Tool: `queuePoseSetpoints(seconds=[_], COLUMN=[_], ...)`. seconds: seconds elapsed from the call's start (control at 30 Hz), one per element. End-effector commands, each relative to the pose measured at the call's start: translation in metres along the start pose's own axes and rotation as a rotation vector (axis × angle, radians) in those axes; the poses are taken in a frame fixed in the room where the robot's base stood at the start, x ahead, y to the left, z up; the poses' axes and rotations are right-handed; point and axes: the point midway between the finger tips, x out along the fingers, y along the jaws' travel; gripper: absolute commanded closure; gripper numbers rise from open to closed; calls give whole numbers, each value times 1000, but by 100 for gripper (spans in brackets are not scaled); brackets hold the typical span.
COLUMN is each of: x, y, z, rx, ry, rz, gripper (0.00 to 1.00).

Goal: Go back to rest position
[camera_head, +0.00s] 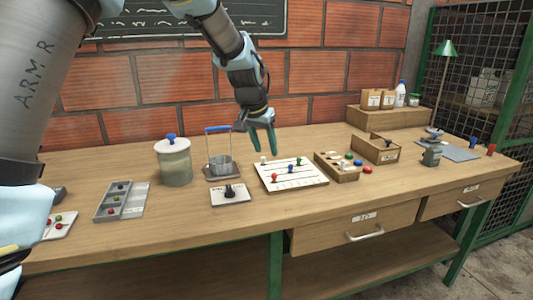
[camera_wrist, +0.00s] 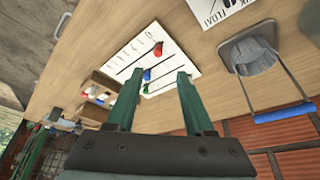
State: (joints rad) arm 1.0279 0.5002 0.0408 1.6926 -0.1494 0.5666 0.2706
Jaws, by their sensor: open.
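My gripper (camera_head: 262,140) has two green fingers and hangs above the back of the wooden workbench (camera_head: 240,232). It also shows in the wrist view (camera_wrist: 157,86), where its fingers are apart with nothing between them. Below it and a little to the right in the head view lies a white board with dark lines (camera_head: 305,181) and red, blue and green pegs. The fingers do not appear to touch the board.
A small metal basket with a blue handle (camera_head: 221,165) stands left of my gripper, beside a lidded jar (camera_head: 174,163). Wooden trays (camera_head: 375,152) stand to the right. A brick wall (camera_head: 315,75) rises behind the bench. Bare bench top runs along the front edge.

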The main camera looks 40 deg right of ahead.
Motion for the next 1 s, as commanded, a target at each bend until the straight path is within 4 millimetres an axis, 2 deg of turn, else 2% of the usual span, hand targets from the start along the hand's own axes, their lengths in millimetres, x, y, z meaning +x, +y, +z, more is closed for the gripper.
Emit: queuePoseSetpoints(seconds=[0.47,0.57,0.63,0.77,0.8,0.87,0.9,0.97,1.0], x=[0,-4,-10,-31,-39,-52,-60,-74,-83], y=[0,-13,-34,-92,-111,-137,-152,-171,-181], z=[0,7,21,72,94,128,152,189,215], rx=[-1,-23,-64,-199,-251,-329,-383,-464,-519], ry=[0,-5,-14,-47,-59,-78,-90,-108,-121], rz=[0,-9,-24,-68,-84,-108,-123,-146,-162], gripper=[47,47,47,47,47,47,47,47,47])
